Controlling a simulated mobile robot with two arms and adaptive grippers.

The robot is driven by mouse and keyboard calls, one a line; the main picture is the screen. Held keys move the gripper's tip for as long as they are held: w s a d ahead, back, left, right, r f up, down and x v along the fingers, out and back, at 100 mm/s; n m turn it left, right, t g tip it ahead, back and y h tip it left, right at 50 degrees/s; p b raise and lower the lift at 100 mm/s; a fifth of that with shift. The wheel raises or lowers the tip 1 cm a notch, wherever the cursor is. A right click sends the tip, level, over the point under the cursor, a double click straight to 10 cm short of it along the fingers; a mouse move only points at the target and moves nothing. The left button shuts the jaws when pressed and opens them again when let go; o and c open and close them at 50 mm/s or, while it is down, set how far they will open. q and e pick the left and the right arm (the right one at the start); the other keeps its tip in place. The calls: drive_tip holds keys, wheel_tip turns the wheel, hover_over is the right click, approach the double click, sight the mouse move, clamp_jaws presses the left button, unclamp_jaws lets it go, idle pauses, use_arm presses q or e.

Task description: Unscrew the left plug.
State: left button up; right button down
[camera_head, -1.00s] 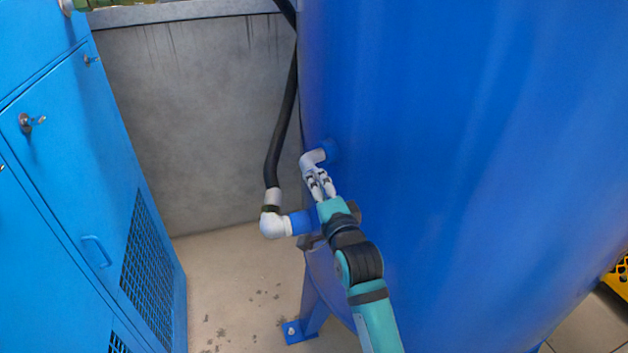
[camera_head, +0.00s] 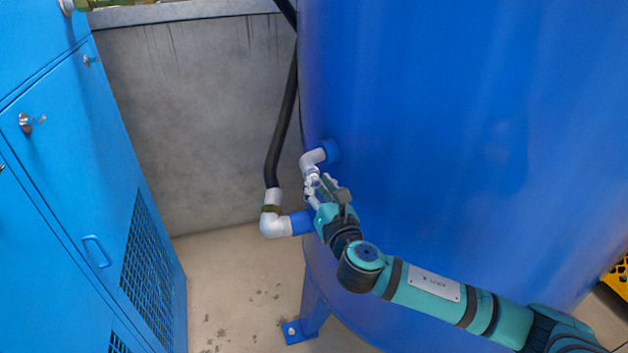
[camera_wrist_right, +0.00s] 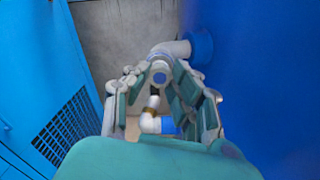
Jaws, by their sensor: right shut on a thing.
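A white elbow pipe (camera_head: 310,158) comes out of the blue tank (camera_head: 440,130) and bends downward. A small pale plug (camera_wrist_right: 159,73) is at its lower end and shows between my fingers in the wrist view. My right gripper (camera_head: 314,184) is at this end, shut on the plug, with its fingers on either side of it. The fingers hide much of the plug in the head view. The elbow also shows above the fingers in the wrist view (camera_wrist_right: 175,48). My left gripper is not in view.
A second white elbow (camera_head: 272,222) with a black hose (camera_head: 283,135) sits just below and left of my right gripper. A blue cabinet (camera_head: 85,190) stands at the left. A grey wall (camera_head: 200,110) is behind, with open floor (camera_head: 235,290) between cabinet and tank.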

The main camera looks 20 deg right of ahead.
drive_tip(key=c, duration=1)
unclamp_jaws()
drive_tip(key=shift+c, duration=0.2)
